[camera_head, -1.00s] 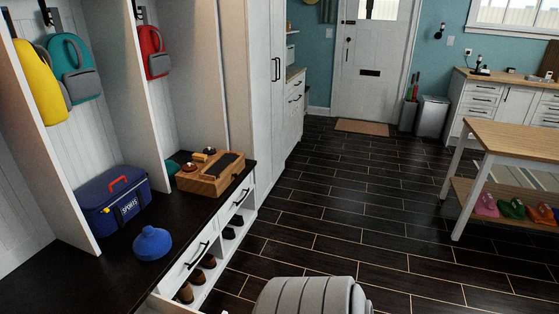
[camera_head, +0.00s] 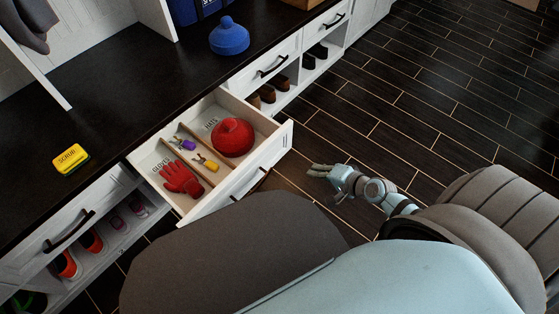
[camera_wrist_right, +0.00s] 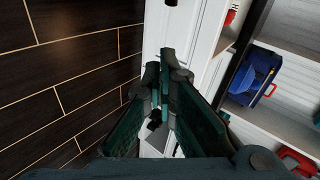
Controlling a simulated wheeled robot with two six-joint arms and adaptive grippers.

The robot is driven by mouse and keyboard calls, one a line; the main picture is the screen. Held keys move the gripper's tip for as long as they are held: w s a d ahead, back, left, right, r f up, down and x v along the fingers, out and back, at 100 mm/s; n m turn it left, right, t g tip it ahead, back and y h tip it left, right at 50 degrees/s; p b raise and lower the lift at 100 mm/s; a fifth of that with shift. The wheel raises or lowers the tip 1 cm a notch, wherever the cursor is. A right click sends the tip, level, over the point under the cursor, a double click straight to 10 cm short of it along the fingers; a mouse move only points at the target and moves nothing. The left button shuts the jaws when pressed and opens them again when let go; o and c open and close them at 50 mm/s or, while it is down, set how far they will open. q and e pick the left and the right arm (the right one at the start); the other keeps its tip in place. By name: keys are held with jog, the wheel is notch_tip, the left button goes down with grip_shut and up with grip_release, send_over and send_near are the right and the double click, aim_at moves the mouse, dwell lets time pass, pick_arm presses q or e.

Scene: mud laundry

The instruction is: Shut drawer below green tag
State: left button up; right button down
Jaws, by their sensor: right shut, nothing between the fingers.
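An open drawer (camera_head: 280,150) juts out from below the dark bench top in the head view. Its dark handle (camera_head: 250,182) is on the white front. Inside are a red knit hat (camera_head: 232,137), a red glove (camera_head: 182,179) and small items with a purple tag (camera_head: 186,144) and a yellow tag (camera_head: 208,164), split by wooden dividers. I see no green tag. My right gripper (camera_head: 315,171) is shut and empty, to the right of the drawer front and apart from it. Its fingers converge in the right wrist view (camera_wrist_right: 162,78). My left gripper is not in view.
The dark bench top (camera_head: 130,105) holds a yellow scrub box (camera_head: 70,159) and a blue hat (camera_head: 229,37). Other drawers (camera_head: 270,68) look shut, with shoes in cubbies below. The dark tiled floor (camera_head: 440,90) is clear to the right.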

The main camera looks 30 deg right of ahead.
notch_tip(320, 180, up, 2)
jog(key=w+a+r+t+y, duration=0.1)
jog(key=w+a, duration=0.1)
jog(key=m+b, duration=0.1)
jog(key=b, duration=0.3)
send_near(269, 149)
notch_tip(269, 149, down, 3)
jog(key=w, duration=0.2)
jog(key=w+a, duration=0.1)
jog(key=w, duration=0.1)
jog(key=shift+a+f+b, duration=0.1)
jog(key=shift+a+b, duration=0.05)
jog(key=shift+b, duration=0.2)
jog(key=shift+w+a, duration=0.25)
jog(key=shift+w, duration=0.3)
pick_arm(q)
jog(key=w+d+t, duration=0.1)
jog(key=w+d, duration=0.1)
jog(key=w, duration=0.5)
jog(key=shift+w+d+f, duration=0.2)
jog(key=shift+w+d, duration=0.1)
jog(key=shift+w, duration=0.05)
